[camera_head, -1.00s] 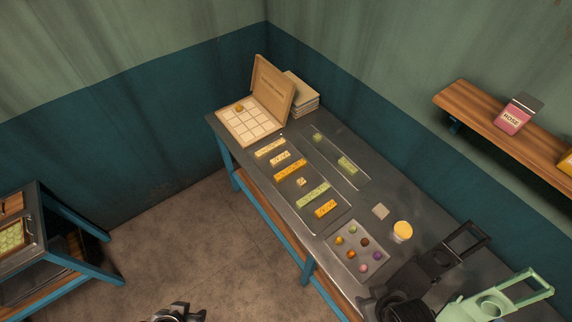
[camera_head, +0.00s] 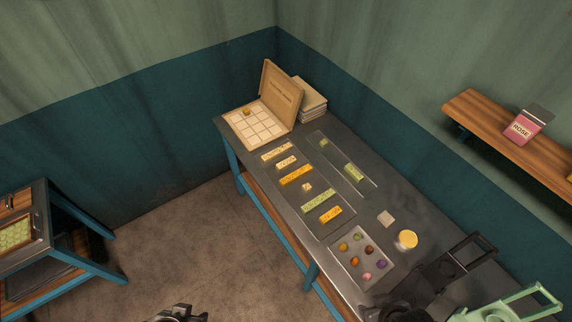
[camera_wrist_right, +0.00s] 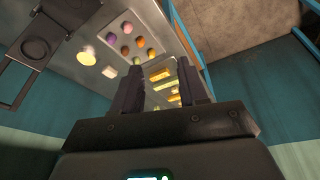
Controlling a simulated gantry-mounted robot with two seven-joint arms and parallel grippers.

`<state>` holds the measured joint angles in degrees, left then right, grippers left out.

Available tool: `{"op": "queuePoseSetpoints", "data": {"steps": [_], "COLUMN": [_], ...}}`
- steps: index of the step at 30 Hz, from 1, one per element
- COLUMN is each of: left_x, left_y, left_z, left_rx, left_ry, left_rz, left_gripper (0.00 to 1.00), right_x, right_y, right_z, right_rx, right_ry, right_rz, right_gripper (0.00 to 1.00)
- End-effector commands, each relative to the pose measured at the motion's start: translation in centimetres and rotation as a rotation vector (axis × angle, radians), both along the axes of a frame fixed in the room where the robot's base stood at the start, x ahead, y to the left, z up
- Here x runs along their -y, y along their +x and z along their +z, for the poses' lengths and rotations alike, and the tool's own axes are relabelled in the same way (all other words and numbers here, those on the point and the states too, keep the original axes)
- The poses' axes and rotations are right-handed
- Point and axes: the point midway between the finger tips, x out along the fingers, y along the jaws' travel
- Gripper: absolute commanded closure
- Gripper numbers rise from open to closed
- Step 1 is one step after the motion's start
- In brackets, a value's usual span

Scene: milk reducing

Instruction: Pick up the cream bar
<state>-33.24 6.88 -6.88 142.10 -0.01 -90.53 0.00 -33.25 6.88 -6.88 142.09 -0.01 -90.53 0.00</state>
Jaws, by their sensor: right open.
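Two pale bars lie among the row on the dark table: a long cream bar with a mottled top (camera_head: 277,151) and a shorter pale bar (camera_head: 286,162). I cannot tell for sure which is the cream bar. My right gripper (camera_wrist_right: 160,68) is open and empty in the right wrist view. Bars show small and far beyond its fingers, and it touches nothing. A dark gripper part of mine (camera_head: 180,314) shows at the bottom edge of the head view, cut off, well away from the table; it seems to be the left.
Orange bars (camera_head: 296,175) and a green bar (camera_head: 318,201) share the row. A tray of round sweets (camera_head: 343,263), a yellow-topped cup (camera_head: 408,239) and a black device (camera_head: 445,272) stand nearer. An open box (camera_head: 255,125) is at the far end. A shelf (camera_head: 530,150) juts from the wall.

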Motion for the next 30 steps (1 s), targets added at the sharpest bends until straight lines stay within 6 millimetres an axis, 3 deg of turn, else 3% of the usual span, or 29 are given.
{"op": "queuePoseSetpoints", "data": {"steps": [3, 8, 20, 27, 30], "left_x": [0.0, 0.0, 0.0, 0.0, 0.1], "left_y": [0.0, 0.0, 0.0, 0.0, -0.1], "left_z": [0.0, 0.0, 0.0, 0.0, -0.1], "left_rx": [0.0, 0.0, 0.0, 0.0, -0.003], "left_ry": [0.0, 0.0, 0.0, 0.0, -0.003], "left_rz": [0.0, 0.0, 0.0, 0.0, 0.0], "left_gripper": [0.57, 0.57, 0.57, 0.57, 0.57], "right_x": [0.0, 0.0, 0.0, -0.5, -1.2], "right_y": [0.0, 0.0, 0.1, 1.0, 1.4], "right_z": [0.0, 0.0, 0.1, 0.3, -0.5], "right_rx": [0.0, 0.0, 0.002, 0.046, 0.06], "right_ry": [0.0, 0.0, 0.015, 0.117, 0.176], "right_rz": [0.0, 0.0, -0.046, -0.297, -0.42], "right_gripper": [0.57, 0.33, 0.33, 0.33, 0.33]}}
